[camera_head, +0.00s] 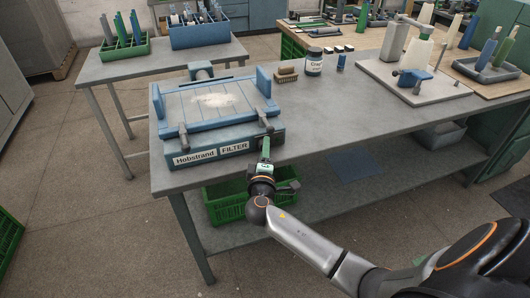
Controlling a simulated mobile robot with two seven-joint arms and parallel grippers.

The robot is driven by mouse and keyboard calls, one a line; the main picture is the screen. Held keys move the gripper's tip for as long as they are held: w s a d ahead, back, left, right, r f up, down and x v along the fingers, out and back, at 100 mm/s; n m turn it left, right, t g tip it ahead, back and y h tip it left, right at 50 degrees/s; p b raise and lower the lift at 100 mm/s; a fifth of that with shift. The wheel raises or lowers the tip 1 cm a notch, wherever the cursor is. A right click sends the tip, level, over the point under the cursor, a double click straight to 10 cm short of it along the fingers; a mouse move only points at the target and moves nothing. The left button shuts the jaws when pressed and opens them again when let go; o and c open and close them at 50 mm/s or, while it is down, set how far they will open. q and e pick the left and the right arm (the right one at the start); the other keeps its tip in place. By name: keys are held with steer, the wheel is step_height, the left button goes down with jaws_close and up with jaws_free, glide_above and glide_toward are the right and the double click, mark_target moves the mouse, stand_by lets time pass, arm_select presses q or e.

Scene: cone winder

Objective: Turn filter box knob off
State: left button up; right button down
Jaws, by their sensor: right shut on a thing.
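The blue filter box (160,139) stands at the left end of the grey workbench, with the labels "Hobstrand" and "FILTER" on its front. Its top holds a slatted panel with a pale dusty patch. My right gripper (265,148) is at the right end of the box's front face. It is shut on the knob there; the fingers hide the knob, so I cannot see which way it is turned. My left gripper is not in view.
A brush (287,74), a labelled jar (314,62) and a small blue cylinder (341,62) stand behind and right of the box. A light board (380,76) with a winder-like device is further right. The bench front (360,135) is clear. A green crate (225,208) sits below.

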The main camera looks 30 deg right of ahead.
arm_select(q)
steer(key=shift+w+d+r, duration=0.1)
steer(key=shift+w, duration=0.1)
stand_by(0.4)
arm_select(e)
steer(key=shift+c, duration=2.2)
jaws_free()
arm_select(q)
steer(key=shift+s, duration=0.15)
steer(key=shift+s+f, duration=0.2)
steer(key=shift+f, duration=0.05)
arm_select(e)
steer(key=shift+a+f, duration=0.1)
steer(key=shift+f, duration=0.05)
